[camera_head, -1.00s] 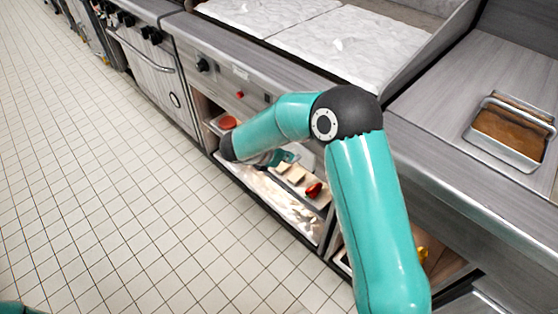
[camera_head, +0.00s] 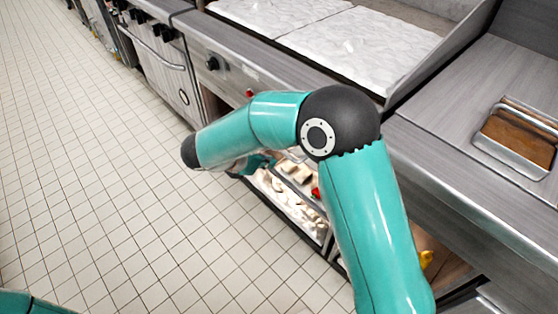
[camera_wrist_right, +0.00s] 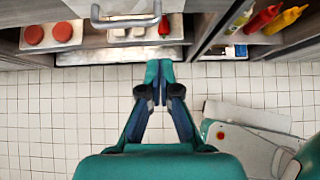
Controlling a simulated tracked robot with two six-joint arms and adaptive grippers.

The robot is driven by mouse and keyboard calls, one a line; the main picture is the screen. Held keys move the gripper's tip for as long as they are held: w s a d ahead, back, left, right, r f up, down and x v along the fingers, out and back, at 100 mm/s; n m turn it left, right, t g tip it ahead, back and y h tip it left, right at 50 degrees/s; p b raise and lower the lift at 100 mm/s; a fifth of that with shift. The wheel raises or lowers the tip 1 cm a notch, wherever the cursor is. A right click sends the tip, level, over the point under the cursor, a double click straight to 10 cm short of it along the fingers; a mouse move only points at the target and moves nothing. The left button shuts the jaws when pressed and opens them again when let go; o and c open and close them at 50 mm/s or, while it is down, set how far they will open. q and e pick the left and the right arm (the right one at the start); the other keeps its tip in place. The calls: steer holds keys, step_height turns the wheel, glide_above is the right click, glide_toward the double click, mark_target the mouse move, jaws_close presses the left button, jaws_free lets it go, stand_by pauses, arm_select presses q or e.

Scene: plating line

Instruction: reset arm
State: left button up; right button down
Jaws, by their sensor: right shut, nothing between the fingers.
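My right arm crosses the middle of the head view, bent at a black joint. Its gripper (camera_head: 254,164) shows small and partly hidden behind the forearm, in front of the open lower shelf. In the right wrist view the right gripper (camera_wrist_right: 159,72) has its teal fingertips together with nothing between them, over the tiled floor and just short of the shelf edge. My left gripper is not in view; only a bit of teal shows at the bottom left of the head view.
The counter's lower shelf (camera_head: 322,240) holds pale blocks (camera_head: 296,172) and a red item. Red discs (camera_wrist_right: 34,33) and red and yellow bottles (camera_wrist_right: 286,19) show in the wrist view. A metal tray (camera_head: 512,157) of brown food stands on the right counter. The tiled floor (camera_head: 100,180) at left is clear.

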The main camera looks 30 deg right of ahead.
steer(key=s+a+f+m+g+y, duration=0.1)
steer(key=s+a+f+m+y, duration=0.3)
steer(key=s+f+m, duration=0.35)
steer(key=s+a+f+m+y, duration=0.3)
steer(key=s+f+m+y, duration=0.2)
steer(key=s+f+m, duration=0.3)
steer(key=s+a+f+m+g+y, duration=0.1)
steer(key=s+a+f+m+y, duration=0.3)
steer(key=s+f+m, duration=0.45)
step_height(320, 180, up, 12)
steer(key=w+n+p, duration=0.1)
steer(key=w+p, duration=0.1)
steer(key=p, duration=1.1)
steer(key=shift+w+t, duration=0.15)
steer(key=shift+t, duration=0.15)
steer(key=shift+d, duration=0.1)
